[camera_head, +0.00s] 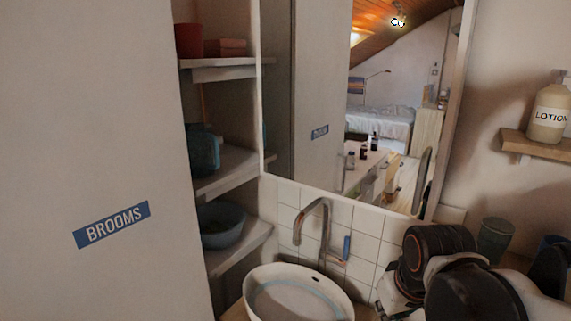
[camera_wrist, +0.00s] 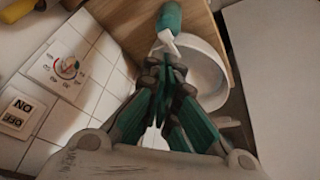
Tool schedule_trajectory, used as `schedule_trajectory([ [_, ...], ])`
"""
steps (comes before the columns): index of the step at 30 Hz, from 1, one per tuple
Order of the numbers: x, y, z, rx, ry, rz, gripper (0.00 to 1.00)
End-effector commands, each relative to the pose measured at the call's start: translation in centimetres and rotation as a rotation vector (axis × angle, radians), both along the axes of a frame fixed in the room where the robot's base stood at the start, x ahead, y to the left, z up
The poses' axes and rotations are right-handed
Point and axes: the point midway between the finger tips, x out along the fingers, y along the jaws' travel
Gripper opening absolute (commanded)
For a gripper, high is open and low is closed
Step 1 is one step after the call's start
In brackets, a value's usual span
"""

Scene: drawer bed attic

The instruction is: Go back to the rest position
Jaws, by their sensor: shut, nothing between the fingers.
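My gripper (camera_wrist: 166,62) shows in the wrist view with its green-and-dark fingers shut and nothing seen between them. Its tips are in front of a white round basin (camera_wrist: 208,72) and just below a teal object with a white tip (camera_wrist: 170,22), which looks like a bottle. I cannot tell whether the tips touch anything. In the head view my arm is at the lower right, black and white and folded, and the gripper itself cannot be made out there.
In the head view a white washbasin (camera_head: 262,306) with a tap (camera_head: 324,225) stands below a mirror (camera_head: 375,130). Open shelves (camera_head: 235,170) and a door labelled BROOMS (camera_head: 110,225) are left. A lotion bottle (camera_head: 549,112) stands on a right-hand shelf (camera_head: 530,146).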

Motion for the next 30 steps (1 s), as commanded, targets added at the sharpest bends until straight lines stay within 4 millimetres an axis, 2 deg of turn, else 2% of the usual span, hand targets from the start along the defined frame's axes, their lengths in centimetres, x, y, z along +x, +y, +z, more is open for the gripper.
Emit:
schedule_trajectory([
  [1,-1.0,0.0,0.2,0.006,-0.025,-0.016,0.0],
  [6,-3.4,0.0,1.0,0.032,-0.115,-0.069,0.0],
  [13,-5.9,0.0,1.3,0.066,-0.212,-0.128,0.0],
  [18,-6.6,0.0,1.4,0.079,-0.245,-0.146,0.0],
  [30,-6.7,0.0,1.4,0.081,-0.25,-0.149,0.0],
])
